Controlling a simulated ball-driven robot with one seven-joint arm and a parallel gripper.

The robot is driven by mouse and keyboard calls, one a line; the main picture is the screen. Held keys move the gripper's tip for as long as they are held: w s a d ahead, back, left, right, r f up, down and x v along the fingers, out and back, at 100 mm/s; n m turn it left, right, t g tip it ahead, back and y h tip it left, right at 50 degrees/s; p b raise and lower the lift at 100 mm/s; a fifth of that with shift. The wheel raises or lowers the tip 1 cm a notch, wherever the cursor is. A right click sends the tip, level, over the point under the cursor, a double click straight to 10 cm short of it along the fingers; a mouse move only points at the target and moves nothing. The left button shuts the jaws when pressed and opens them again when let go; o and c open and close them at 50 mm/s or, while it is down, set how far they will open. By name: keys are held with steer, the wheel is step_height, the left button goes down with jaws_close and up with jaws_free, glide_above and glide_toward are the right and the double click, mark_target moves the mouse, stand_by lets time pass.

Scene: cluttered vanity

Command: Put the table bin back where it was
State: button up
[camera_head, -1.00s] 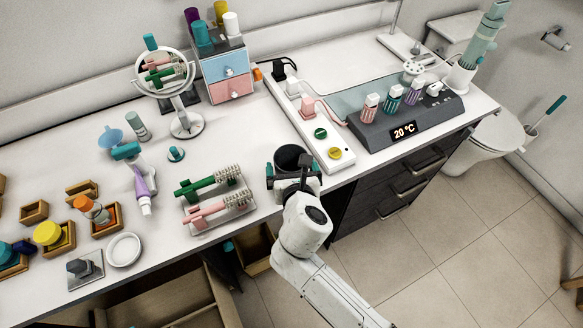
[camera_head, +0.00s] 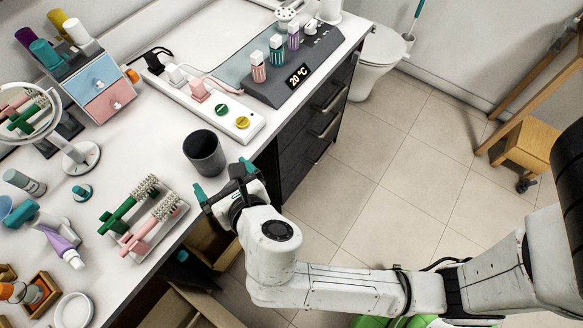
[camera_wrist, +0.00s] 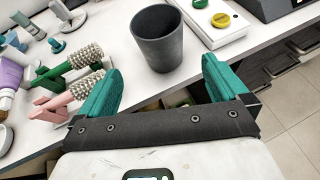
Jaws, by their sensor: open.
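The table bin (camera_head: 206,158) is a dark grey, open-topped cup standing upright on the white vanity top near its front edge. It also shows in the wrist view (camera_wrist: 158,42), just beyond my fingertips and centred between them. My gripper (camera_head: 222,178) has teal fingers spread apart with nothing between them. It is at the counter's front edge, on the near side of the bin. In the wrist view the gripper (camera_wrist: 160,85) does not touch the bin.
A holder with green and pink brushes (camera_head: 145,222) lies left of the bin. A white power strip (camera_head: 215,105) with green and yellow knobs lies behind it. A drawer box (camera_head: 100,90) and round mirror (camera_head: 78,155) stand at the back left. Dark drawers (camera_head: 310,130) are below the counter.

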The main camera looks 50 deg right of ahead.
steer(key=s+d+f+m+g, duration=0.45)
steer(key=d+m, duration=0.35)
steer(key=m, duration=0.2)
steer(key=s+d+f+m+g+y, duration=0.2)
steer(key=s+m, duration=0.5)
steer(key=m, duration=0.4)
steer(key=s+d+f+m+g+y, duration=0.1)
steer(key=s+f+m+g+y, duration=0.1)
steer(key=s+f+m+g, duration=0.2)
steer(key=s+m, duration=0.3)
steer(key=m, duration=0.4)
steer(key=shift+s+d+f+m+g, duration=0.15)
steer(key=shift+s+d+m+g, duration=0.1)
steer(key=shift+d+m+g, duration=0.15)
steer(key=shift+a, duration=0.15)
